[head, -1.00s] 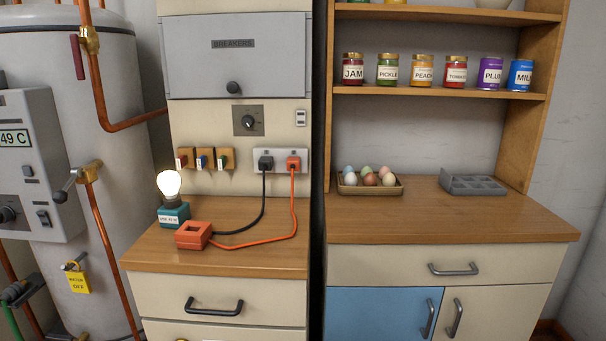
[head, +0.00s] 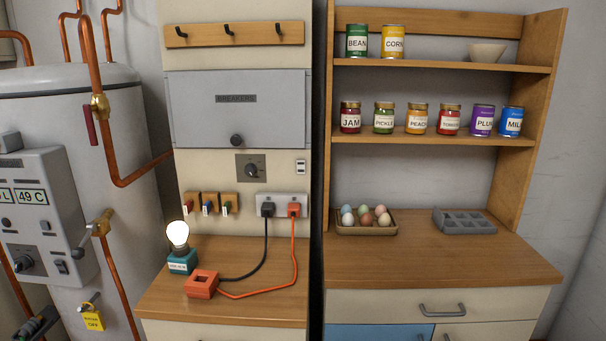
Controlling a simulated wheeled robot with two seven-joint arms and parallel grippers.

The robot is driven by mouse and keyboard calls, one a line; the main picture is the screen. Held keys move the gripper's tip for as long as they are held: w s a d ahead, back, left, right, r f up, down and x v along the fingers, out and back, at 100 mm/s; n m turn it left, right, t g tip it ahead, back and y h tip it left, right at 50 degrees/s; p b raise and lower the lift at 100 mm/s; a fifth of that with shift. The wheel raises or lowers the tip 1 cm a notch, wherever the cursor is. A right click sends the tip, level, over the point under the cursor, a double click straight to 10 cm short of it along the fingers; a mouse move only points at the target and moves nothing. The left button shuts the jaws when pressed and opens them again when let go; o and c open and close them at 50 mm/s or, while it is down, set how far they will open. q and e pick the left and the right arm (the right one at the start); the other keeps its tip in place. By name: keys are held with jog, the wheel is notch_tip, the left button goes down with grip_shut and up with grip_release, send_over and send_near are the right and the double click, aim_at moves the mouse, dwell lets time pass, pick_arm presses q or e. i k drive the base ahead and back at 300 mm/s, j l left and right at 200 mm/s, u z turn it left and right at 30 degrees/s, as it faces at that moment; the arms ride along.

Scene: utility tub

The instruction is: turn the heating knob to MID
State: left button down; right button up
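A dark round knob (head: 251,169) sits on a small grey plate on the cream wall panel, below the breaker box. A second dark knob (head: 25,262) is on the grey control box (head: 40,215) of the tank at the left, below a display reading 49 C. The markings around both knobs are too small to read, so I cannot tell which one is the heating knob or which setting either points to.
A lit bulb on a teal base (head: 182,262) and an orange block (head: 201,284) with cables stand on the left counter. A lever valve (head: 92,234) and copper pipes stick out by the tank. An egg tray (head: 366,229) is on the right counter, whose front is clear.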

aim_at(251, 169)
jog(key=j+z, duration=0.2)
jog(key=j, duration=0.4)
jog(key=i+j+z, duration=0.15)
jog(key=j, duration=0.5)
jog(key=k+j+z, duration=0.2)
jog(key=j, duration=0.4)
jog(key=j+z, duration=0.15)
jog(key=j, duration=0.45)
jog(key=j+z, duration=0.2)
jog(key=j, duration=0.45)
jog(key=k+j+z, duration=0.15)
jog(key=j, duration=0.4)
